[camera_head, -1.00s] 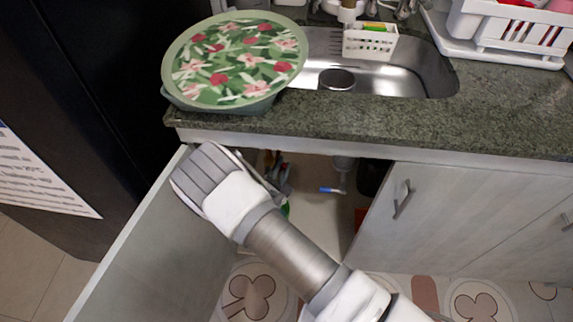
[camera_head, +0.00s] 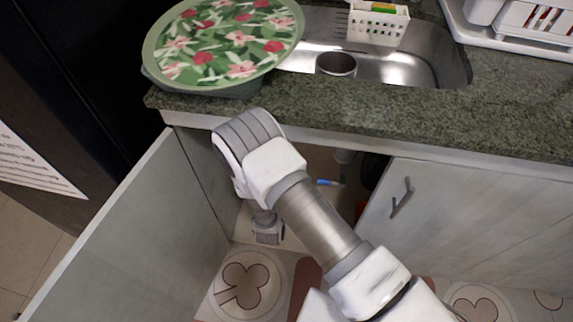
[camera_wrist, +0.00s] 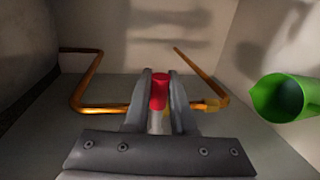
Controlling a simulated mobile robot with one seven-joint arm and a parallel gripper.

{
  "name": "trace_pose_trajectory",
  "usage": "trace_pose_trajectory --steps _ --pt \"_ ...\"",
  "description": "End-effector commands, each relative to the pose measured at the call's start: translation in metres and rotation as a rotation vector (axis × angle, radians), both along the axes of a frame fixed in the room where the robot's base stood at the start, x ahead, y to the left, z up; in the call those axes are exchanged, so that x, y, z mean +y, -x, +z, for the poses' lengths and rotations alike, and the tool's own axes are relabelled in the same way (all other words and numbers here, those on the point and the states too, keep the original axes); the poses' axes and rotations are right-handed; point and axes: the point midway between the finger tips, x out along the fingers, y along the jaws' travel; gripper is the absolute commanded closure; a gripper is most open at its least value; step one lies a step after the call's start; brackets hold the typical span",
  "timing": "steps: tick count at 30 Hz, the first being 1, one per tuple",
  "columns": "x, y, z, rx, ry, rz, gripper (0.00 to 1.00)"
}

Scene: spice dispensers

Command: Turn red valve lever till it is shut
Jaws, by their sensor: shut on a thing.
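The red valve lever (camera_wrist: 159,92) shows in the wrist view, standing between the two fingers of my gripper (camera_wrist: 160,90). The fingers are shut on it. Copper pipe (camera_wrist: 95,108) runs to both sides of the lever, bending up toward the back wall at left and at right. The valve body is mostly hidden behind the fingers. In the head view my arm reaches into the open cabinet under the sink, and the lever is hidden there.
A green cup-like container (camera_wrist: 283,97) lies at the right in the wrist view. The open cabinet door (camera_head: 150,230) stands left of my arm. The stone counter (camera_head: 400,115) is above, with a floral tray (camera_head: 220,45) on it. A blue-handled item (camera_head: 327,182) shows inside.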

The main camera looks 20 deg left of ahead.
Motion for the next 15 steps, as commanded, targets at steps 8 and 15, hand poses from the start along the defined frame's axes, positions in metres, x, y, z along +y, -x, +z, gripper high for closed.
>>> trace_pose_trajectory --steps 8,15 --pt "0.0009 -0.0012 -0.0049 0.014 -0.069 -0.001 1.0" --pt "0.0012 -0.0006 -0.0064 0.021 -0.077 0.0 1.0"
